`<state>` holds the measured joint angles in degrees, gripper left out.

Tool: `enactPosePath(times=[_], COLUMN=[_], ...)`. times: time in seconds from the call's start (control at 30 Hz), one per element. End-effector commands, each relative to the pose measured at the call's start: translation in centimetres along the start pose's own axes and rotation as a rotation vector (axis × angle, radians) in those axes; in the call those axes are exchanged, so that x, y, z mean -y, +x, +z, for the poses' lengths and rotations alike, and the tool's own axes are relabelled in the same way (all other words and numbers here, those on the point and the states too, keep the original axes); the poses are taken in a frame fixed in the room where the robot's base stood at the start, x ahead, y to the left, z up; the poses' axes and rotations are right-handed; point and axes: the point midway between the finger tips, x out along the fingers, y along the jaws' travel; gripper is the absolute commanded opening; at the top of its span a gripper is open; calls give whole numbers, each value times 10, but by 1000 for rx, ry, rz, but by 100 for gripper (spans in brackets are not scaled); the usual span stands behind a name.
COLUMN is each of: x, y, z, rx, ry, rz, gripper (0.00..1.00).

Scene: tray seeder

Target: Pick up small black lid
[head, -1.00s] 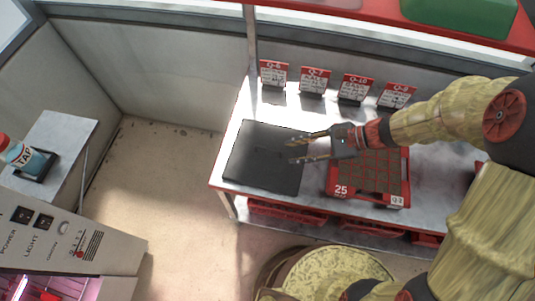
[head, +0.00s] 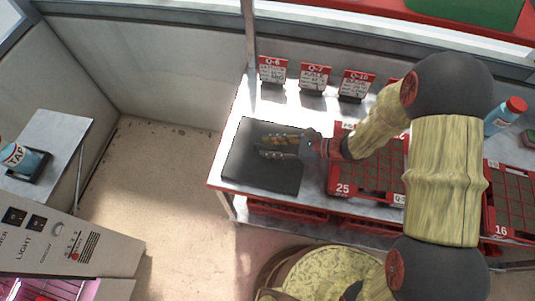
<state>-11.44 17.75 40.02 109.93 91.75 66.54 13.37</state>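A flat black square piece (head: 245,173), the one lid-like thing I can make out, lies on the left end of the metal table (head: 320,207). A small raised part near its middle is partly hidden by my gripper. My gripper (head: 262,147) is over this black piece, coming in from the right with its fingers pointing left. Its two fingers are apart, with nothing visible between them. I cannot tell from this view how high the fingers are above the black surface or whether they touch it.
A red tray marked 25 (head: 341,190) sits right of the black piece, under my arm. Another red tray marked 16 (head: 500,232) and a blue bottle (head: 497,122) are farther right. Sign cards (head: 272,72) stand along the back. A TAP bottle (head: 20,158) is on a side table.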

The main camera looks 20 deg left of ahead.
Motion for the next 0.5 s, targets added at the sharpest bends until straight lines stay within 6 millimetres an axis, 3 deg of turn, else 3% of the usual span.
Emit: enactPosePath(times=[0.1,0.33,0.5], x=[0,0,0], y=[10,10,10], z=[0,1,1], rx=[0,0,0], ry=[-1,-1,-1], rz=[0,-1,-1], gripper=[30,30,22])
